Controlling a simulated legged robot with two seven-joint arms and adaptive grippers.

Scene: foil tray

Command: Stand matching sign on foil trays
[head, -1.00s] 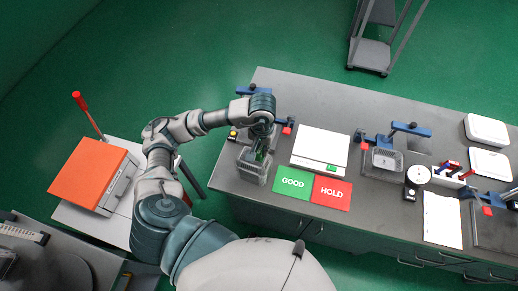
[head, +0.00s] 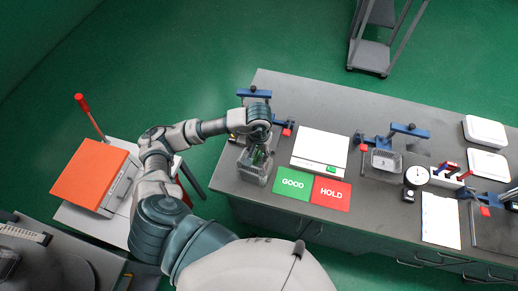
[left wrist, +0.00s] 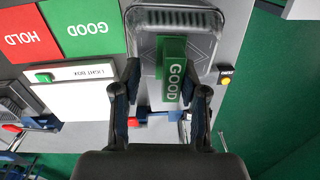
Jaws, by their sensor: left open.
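My left gripper (left wrist: 160,105) is open, its fingers apart on either side of a green GOOD sign (left wrist: 173,75). The sign appears to stand at a clear-walled foil tray (left wrist: 140,15); its exact contact with the tray cannot be told. In the head view the tray (head: 254,175) is at the bench's left end, under my left gripper (head: 257,152), which partly hides the sign. A second tray (head: 385,160) with a small marking stands right of centre, below a blue clamp fixture. My right gripper is not in view.
A green GOOD mat (head: 292,183) and red HOLD mat (head: 331,193) lie at the front edge, before a white light box (head: 320,147). A blue fixture (head: 253,92) stands behind the left tray. A dial gauge (head: 417,176) and white sheet (head: 440,220) are to the right.

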